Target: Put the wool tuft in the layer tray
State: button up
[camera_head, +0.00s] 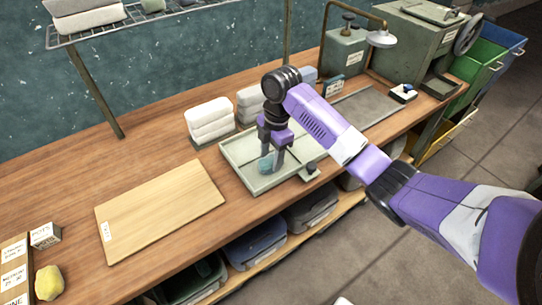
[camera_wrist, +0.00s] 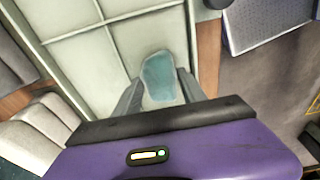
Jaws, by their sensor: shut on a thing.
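The layer tray (camera_head: 240,162) is a shallow pale-green tray with thin dividers on the wooden bench. It fills the upper part of the wrist view (camera_wrist: 75,58). My gripper (camera_head: 271,163) points down over the tray. Its two fingers are shut on a blue-green, soft-looking wool tuft (camera_wrist: 158,78), which shows between the fingertips. In the head view the tuft (camera_head: 265,164) is low over the tray floor, partly hidden by a finger. I cannot tell whether it touches the floor.
White folded stacks (camera_head: 209,122) stand behind the tray. A wooden board (camera_head: 160,211) lies to its left, and a yellowish lump (camera_head: 48,283) sits at far left. A grey plate (camera_head: 367,107) lies right of the tray. A green press (camera_head: 415,45) stands at the back right.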

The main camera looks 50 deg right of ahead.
jog(key=shift+f, duration=0.1)
jog(key=o, duration=1.3)
jog(key=shift+o, duration=0.2)
